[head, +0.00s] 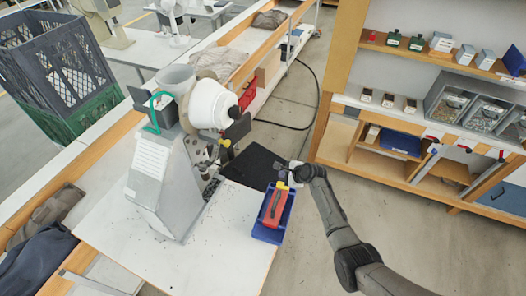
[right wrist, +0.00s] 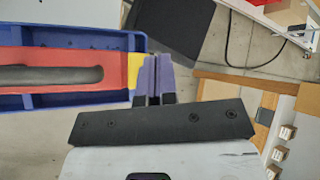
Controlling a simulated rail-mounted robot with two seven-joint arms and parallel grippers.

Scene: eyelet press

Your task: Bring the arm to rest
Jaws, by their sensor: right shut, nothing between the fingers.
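My right gripper (head: 283,177) is at the far end of the blue tray (head: 267,236), near the table's right edge. In the right wrist view its two purple-grey fingers (right wrist: 158,75) are shut together with nothing between them. A red thing with a dark grip and a yellow end (head: 273,207) lies in the tray. In the right wrist view the yellow end (right wrist: 134,70) is just left of the fingers; I cannot tell whether they touch. My right arm reaches in from the lower right. My left gripper is not in view.
The grey eyelet press (head: 158,180) with its white bowl (head: 212,104) stands left of the tray on the white table (head: 232,262). A dark mat (head: 253,165) lies beyond the tray. Shelves with bins (head: 447,103) stand at the right. Open floor (head: 300,262) lies right of the table.

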